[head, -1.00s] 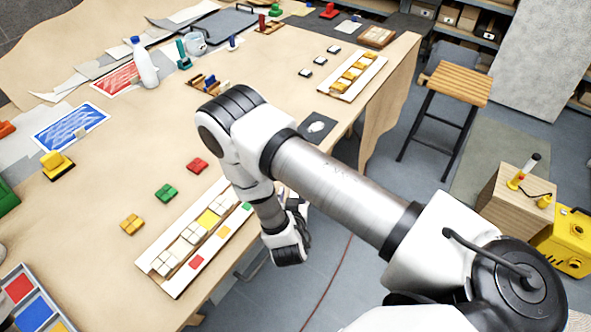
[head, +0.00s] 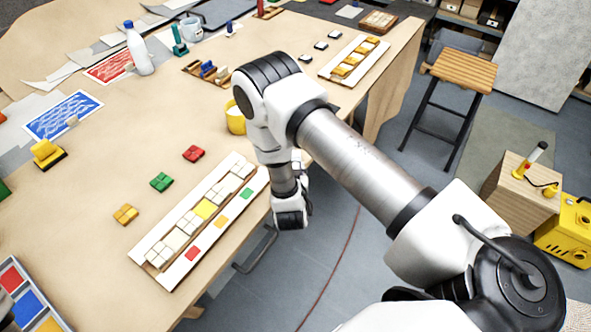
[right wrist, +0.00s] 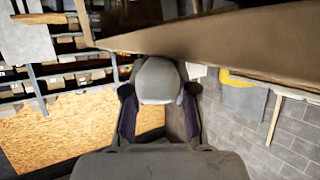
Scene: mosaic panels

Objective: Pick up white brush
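I cannot make out a white brush in either view. A small wooden rack (head: 207,73) with blue and darker pieces stands at the middle of the table, left of my arm; its pieces are too small to identify. My right gripper (head: 291,217) hangs beside the table's right edge, pointing down, clear of the mosaic panel. In the right wrist view its two fingers (right wrist: 158,112) stand apart. A grey-white rounded form (right wrist: 158,80) shows between and beyond them; I cannot tell what it is. My left gripper is out of view.
A long mosaic panel (head: 170,262) lies along the near edge, with red (head: 194,153), green (head: 161,182) and orange (head: 125,214) tiles beside it. A yellow cup (head: 236,121) stands left of my arm. A white bottle (head: 138,50) stands farther back. A stool (head: 463,72) is right.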

